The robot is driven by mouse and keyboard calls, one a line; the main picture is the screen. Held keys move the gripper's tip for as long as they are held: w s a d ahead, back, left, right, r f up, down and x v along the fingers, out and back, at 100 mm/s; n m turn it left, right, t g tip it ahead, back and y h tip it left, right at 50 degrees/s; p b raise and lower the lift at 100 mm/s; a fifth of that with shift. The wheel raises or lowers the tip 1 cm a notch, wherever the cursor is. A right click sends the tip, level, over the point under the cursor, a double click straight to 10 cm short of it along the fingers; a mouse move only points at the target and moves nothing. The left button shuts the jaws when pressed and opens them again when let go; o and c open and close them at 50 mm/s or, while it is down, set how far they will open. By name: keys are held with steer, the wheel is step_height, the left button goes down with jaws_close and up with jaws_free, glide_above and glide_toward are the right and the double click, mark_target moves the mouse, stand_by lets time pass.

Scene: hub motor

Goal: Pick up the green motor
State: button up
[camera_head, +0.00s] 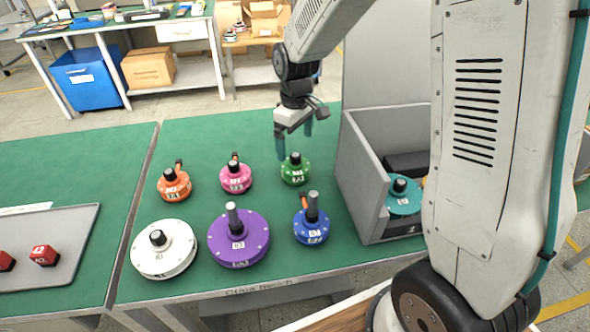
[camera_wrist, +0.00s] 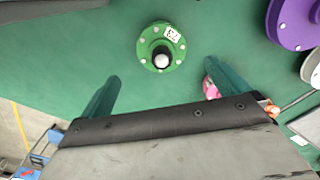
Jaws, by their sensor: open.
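The green motor (camera_head: 294,172) is a small round disc with a dark shaft on top, standing on the green bench at the back right of the motor group. In the wrist view the green motor (camera_wrist: 161,47) lies beyond the fingertips, roughly midway between them, with a white label on its rim. My gripper (camera_head: 294,143) is above the motor in the head view, pointing down, apart from it. In the wrist view my gripper (camera_wrist: 168,82) has its two teal fingers spread wide with nothing between them.
Pink (camera_head: 235,177), orange (camera_head: 174,184), blue (camera_head: 311,225), purple (camera_head: 239,238) and white (camera_head: 164,249) motors stand nearby. A grey bin (camera_head: 361,193) holding a teal motor (camera_head: 403,196) is close on the right. A grey tray (camera_head: 77,227) with red cubes lies left.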

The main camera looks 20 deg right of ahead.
mark_target(296, 154)
step_height(296, 154, down, 7)
steer(key=shift+s+a+f, duration=0.1)
steer(key=shift+s, duration=0.05)
steer(key=c, duration=1.6)
